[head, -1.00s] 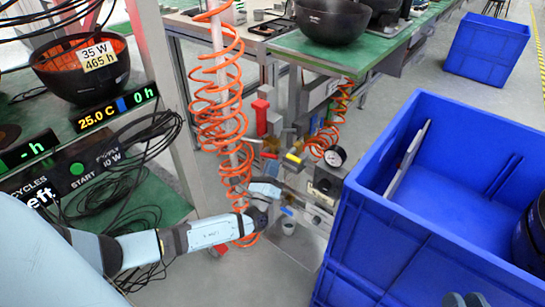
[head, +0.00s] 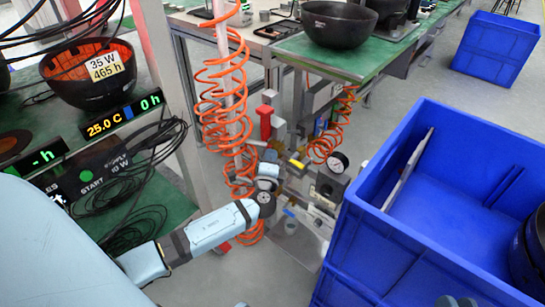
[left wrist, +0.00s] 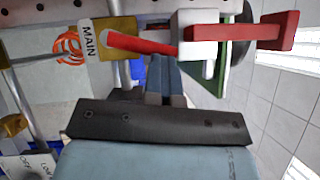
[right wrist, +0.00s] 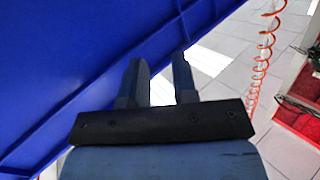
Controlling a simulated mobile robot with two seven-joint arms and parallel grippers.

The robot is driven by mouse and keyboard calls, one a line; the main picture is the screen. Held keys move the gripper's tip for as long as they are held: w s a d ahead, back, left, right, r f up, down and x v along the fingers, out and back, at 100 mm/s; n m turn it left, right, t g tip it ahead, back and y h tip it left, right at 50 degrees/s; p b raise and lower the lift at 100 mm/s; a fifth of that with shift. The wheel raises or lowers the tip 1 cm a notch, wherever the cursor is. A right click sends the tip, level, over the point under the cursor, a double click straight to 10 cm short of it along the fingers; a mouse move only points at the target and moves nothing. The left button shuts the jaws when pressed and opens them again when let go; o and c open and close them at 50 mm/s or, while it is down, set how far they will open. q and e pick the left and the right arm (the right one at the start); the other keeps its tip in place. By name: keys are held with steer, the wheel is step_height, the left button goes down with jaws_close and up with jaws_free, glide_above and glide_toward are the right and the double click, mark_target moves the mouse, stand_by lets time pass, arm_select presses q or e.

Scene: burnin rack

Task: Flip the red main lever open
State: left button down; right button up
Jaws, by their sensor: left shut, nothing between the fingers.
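In the left wrist view a red lever (left wrist: 142,44) reaches right from a brass valve body (left wrist: 118,38) beside a white MAIN tag (left wrist: 88,42). It lies nearly level in that picture, its right end overlapping a grey block. My left gripper (left wrist: 166,62) is shut and empty, its fingertips just below the lever there; I cannot tell whether they touch it. In the head view the left gripper (head: 268,172) is among the valve fittings, and I cannot make out the MAIN lever. My right gripper (right wrist: 158,62) is open and empty beside a blue bin wall.
A red handle (left wrist: 275,32) on a grey block stands close to the lever; it also shows in the head view (head: 265,122). Orange coiled hoses (head: 228,110) hang near my left arm. A blue bin (head: 425,235) fills the right side. A gauge (head: 339,162) sits beside the fittings.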

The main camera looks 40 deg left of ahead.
arm_select(q)
steer(key=shift+w+a+r+n+g+h+p, duration=0.1)
steer(key=shift+a+r+n+g+h+p, duration=0.45)
steer(key=shift+n+p, duration=0.55)
arm_select(e)
steer(key=shift+d+r+t, duration=0.15)
steer(key=shift+r+t, duration=0.65)
steer(key=shift+r, duration=1.05)
arm_select(q)
steer(key=shift+f, duration=0.1)
arm_select(e)
steer(key=shift+d, duration=0.1)
